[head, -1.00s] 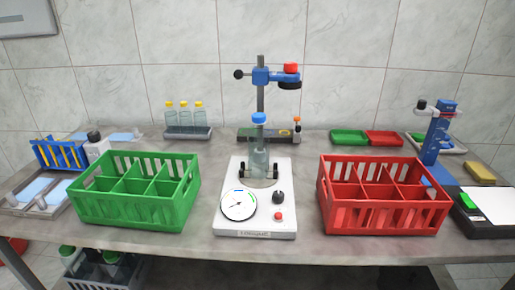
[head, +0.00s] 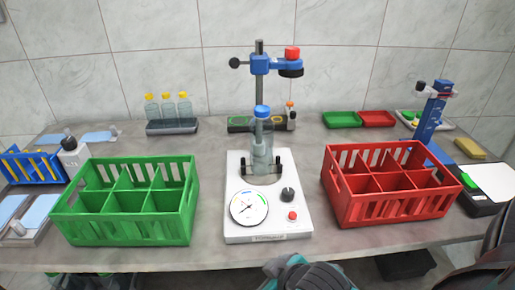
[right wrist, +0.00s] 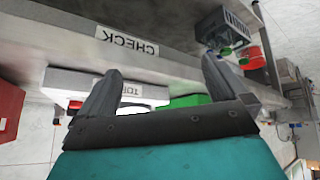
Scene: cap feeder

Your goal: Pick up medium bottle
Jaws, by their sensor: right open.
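A clear bottle with a blue cap (head: 262,150) stands upright on the white torque tester (head: 235,215) in the middle of the table, between its black pegs. Several clear yellow-capped bottles (head: 167,107) stand in a grey tray at the back left. The frames do not show which one counts as medium. My right gripper (right wrist: 160,68) is open and empty in the right wrist view, with its fingers near the table's front edge. Part of my right arm shows at the bottom of the head view, well short of the blue-capped bottle. My left gripper is not in view.
A green divided crate (head: 125,225) stands left of the tester and a red one (head: 390,210) right of it; both look empty. A blue clamp on a post (head: 262,64) rises behind the bottle. Strips of table beside the tester are clear.

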